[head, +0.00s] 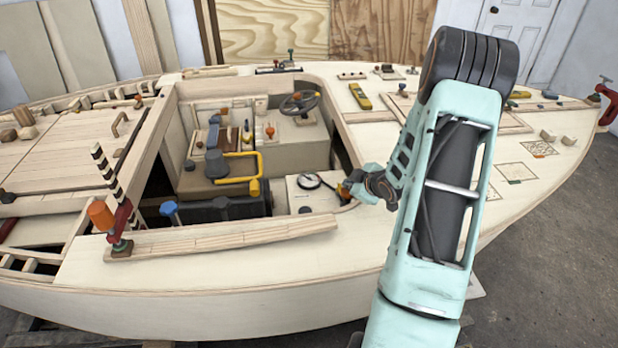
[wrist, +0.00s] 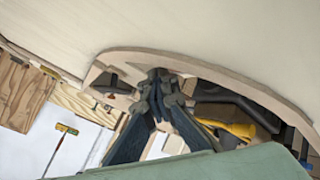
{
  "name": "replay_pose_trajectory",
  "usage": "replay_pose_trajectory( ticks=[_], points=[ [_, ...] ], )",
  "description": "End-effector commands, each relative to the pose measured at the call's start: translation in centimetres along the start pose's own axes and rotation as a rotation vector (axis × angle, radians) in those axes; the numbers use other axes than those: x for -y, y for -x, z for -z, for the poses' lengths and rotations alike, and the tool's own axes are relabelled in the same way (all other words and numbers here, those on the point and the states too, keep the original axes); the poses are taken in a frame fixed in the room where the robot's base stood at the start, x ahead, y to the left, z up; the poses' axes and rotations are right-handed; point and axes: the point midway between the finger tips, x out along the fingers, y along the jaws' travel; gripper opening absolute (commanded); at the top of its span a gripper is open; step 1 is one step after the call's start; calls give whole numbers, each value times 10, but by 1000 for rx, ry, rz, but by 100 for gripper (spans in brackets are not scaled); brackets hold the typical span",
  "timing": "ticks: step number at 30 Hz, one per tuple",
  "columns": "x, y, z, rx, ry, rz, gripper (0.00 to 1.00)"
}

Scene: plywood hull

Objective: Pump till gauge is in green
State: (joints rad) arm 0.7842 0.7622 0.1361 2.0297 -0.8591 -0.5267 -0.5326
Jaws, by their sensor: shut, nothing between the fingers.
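A small round gauge with a dark rim (head: 310,181) sits on a pale box inside the hull's open cockpit. Its needle and coloured zones are too small to read. A bent yellow handle (head: 240,168) is further left in the cockpit, beside a grey knob-like part; I cannot tell for certain that it is the pump's. My gripper (head: 345,189) is at the right rim of the cockpit, just right of the gauge and apart from the yellow handle. In the wrist view my gripper (wrist: 157,80) has its fingertips together, empty, near the curved plywood rim.
The plywood rim (wrist: 230,85) curves close around the fingers in the wrist view. A steering wheel (head: 298,103) stands at the back of the cockpit. The deck right of my arm holds small tools.

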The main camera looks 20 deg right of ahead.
Motion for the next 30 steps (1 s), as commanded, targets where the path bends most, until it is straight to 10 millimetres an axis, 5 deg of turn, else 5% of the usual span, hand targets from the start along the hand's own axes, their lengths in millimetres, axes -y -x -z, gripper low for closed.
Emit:
replay_pose_trajectory(
  ticks=[1,6,30],
  points=[
    [28,-3,-26,49,-19,51,0],
    [28,-2,-26,50,-19,51,0],
    [-11,40,11,44,-18,43,0]
  ],
)
